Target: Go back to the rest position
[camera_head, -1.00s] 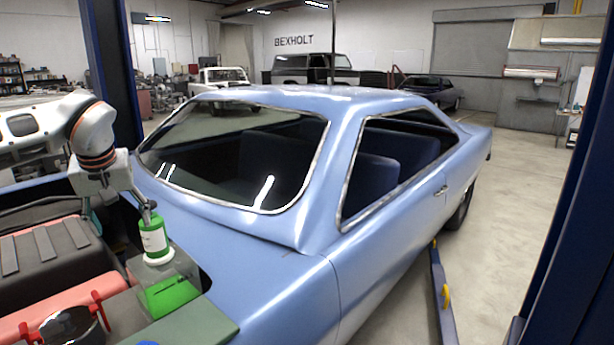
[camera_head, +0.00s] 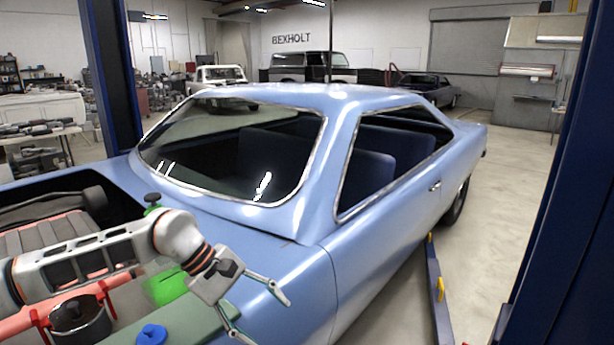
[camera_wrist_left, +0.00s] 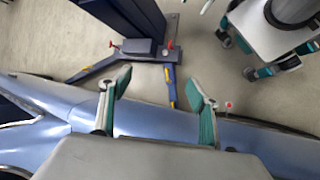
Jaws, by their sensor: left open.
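My left arm reaches in from the left in the head view, low across the front of the scene. My right gripper is not in view.
A blue car (camera_head: 270,245) fills the middle. Behind my left arm, a bottle with a dark green top (camera_head: 152,200) is mostly hidden. A green box (camera_head: 165,288), a dark pot (camera_head: 80,322) and a blue ring (camera_head: 152,335) are near. A dark blue post (camera_head: 565,210) stands right.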

